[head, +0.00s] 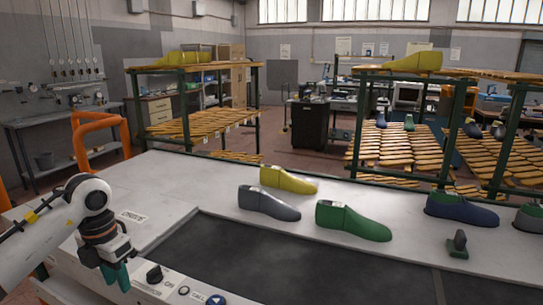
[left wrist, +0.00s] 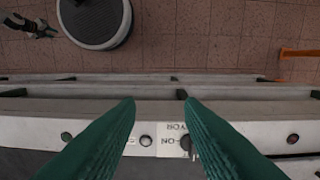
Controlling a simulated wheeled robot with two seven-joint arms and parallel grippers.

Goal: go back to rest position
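My left gripper (head: 117,277) hangs above the left front part of the white conveyor table (head: 165,180), near the control knob and buttons. In the left wrist view its two green fingers (left wrist: 160,102) are spread apart with nothing between them. Below them show the table's edge and its control panel. Shoe lasts stand on the table, apart from the gripper: a yellow one (head: 287,180), a grey one (head: 268,203), a green one (head: 352,220) and a blue one (head: 461,210).
A dark belt (head: 260,260) runs along the table. A small green piece (head: 457,245) and another last (head: 530,218), cut by the frame, are at the right. Slatted racks (head: 200,124) stand behind. An orange frame (head: 98,132) rises at the left.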

